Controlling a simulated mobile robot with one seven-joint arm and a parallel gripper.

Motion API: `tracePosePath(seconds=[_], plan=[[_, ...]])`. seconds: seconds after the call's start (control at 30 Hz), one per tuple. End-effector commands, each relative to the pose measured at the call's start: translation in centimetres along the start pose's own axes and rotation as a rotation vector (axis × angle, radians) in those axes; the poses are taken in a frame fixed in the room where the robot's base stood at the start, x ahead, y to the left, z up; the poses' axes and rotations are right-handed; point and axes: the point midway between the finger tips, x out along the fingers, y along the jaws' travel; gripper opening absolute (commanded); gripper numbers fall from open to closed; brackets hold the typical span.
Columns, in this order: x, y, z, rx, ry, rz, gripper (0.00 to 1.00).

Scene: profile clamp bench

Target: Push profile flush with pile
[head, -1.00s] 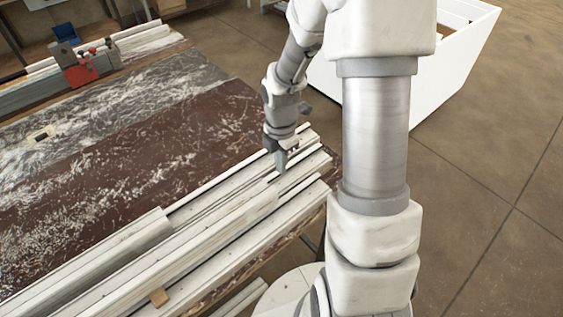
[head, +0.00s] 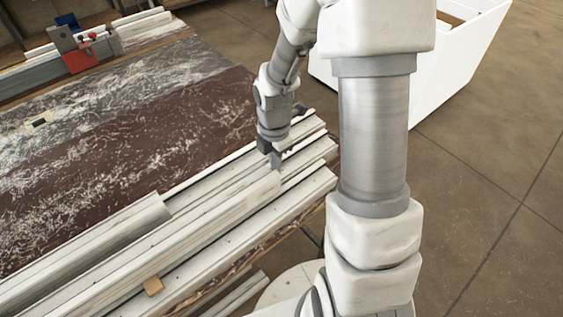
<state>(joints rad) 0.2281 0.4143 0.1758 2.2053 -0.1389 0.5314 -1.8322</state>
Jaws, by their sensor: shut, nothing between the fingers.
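A pile of long white profiles (head: 205,240) lies along the bench's near edge, running from lower left to upper right. One upper profile (head: 235,203) ends short of the pile's far right end, with lower profiles showing beyond it. Another raised profile (head: 125,225) ends farther left. My gripper (head: 276,163) is shut and empty, pointing down over the pile at the far end of the longer upper profile. Its fingertips look very close to that end; I cannot tell whether they touch it.
The brown bench top (head: 150,135) is strewn with pale shavings. A red and grey clamp (head: 80,55) stands at the back left on more profiles. A white bin (head: 465,65) stands behind my arm.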

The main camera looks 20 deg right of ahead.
Motion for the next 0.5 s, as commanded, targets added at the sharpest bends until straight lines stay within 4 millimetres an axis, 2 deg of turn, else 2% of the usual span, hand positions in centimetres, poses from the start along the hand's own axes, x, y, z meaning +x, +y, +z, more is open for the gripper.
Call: tracePosePath(seconds=[0.5], plan=[[0.0,0.0,-4.0,-0.003,0.001,-0.001,0.00]])
